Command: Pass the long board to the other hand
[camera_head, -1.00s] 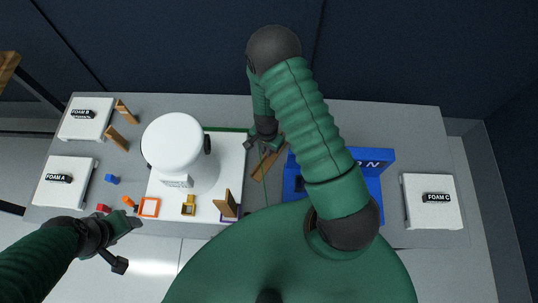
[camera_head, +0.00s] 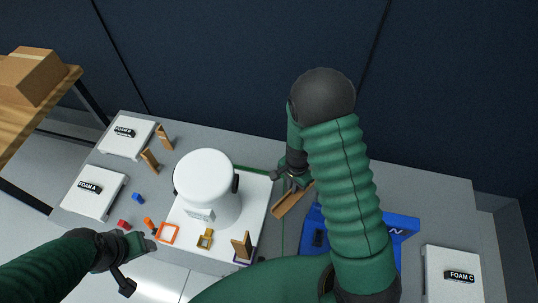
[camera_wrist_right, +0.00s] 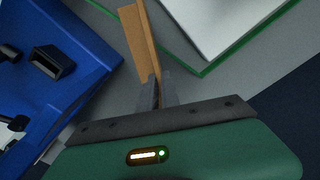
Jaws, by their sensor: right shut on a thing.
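The long board (camera_head: 293,202) is a narrow tan wooden strip between the white panel and the blue bin. My right gripper (camera_head: 291,180) is shut on one end of it. My left gripper (camera_head: 138,264) is open and empty at the table's front left edge, well apart from the board. My right arm hides part of the table.
A white tank (camera_head: 204,185) stands on the white panel (camera_head: 255,206), between my two grippers. A blue bin (camera_head: 402,228) lies right of the board. Several upright wooden pieces (camera_head: 150,161), small coloured blocks (camera_head: 138,197) and foam pads (camera_head: 95,192) are on the left.

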